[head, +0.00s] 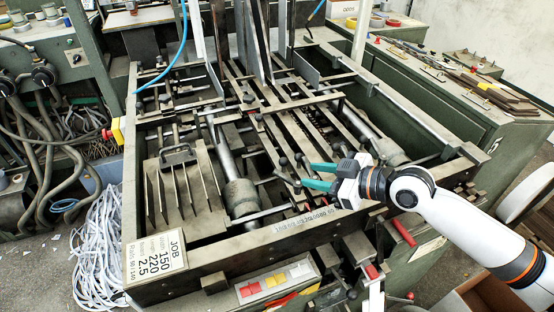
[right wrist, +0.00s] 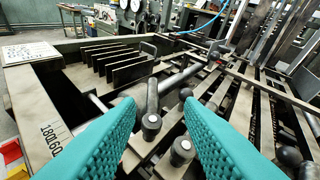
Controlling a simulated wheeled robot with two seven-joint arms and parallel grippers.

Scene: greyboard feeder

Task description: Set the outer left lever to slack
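My right gripper (head: 306,175) reaches in from the right over the feeder frame, its two teal fingers apart with nothing held. In the right wrist view the open fingers (right wrist: 160,104) point at several dark round-ended levers. One lever with a thick upright stem (right wrist: 152,122) stands between the fingertips, close to the left one. Another knob (right wrist: 182,150) shows lower between the fingers, and a third (right wrist: 185,93) is by the right fingertip. In the head view dark lever knobs (head: 283,161) lie just left of the fingertips. I cannot tell which is the outer left lever. My left gripper is out of view.
The feeder's front rail (head: 235,246) carries a JOB card (head: 157,258). A panel with red, yellow and white blocks (head: 277,281) is below. Slats (head: 302,135), a thick cylinder (head: 240,198) and a finned plate (head: 180,190) crowd the frame. Paper strips (head: 98,250) heap at the left.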

